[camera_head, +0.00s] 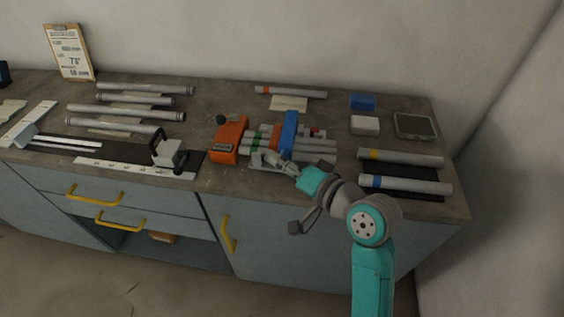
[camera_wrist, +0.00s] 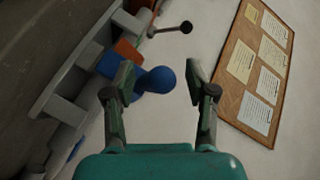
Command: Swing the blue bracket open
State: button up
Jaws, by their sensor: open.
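The blue bracket (camera_head: 289,131) stands upright across several grey tubes in the jig on the bench. In the wrist view its blue rounded knob (camera_wrist: 158,80) shows between my fingertips, nearer the left finger. Whether either finger touches it I cannot tell. My gripper (camera_wrist: 160,72) is open and holds nothing. In the head view my gripper (camera_head: 264,159) is at the front of the jig, just left of and below the bracket, and its fingers are small there.
An orange clamp block (camera_head: 228,140) stands left of the bracket; a black-knobbed lever (camera_wrist: 172,29) is near it. Banded tubes (camera_head: 405,185) lie at the right, and plain tubes (camera_head: 125,126) at the left. A white-and-black fixture (camera_head: 168,153) sits at the front left.

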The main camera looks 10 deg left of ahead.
jog(key=shift+w+a, duration=0.15)
grip_shut()
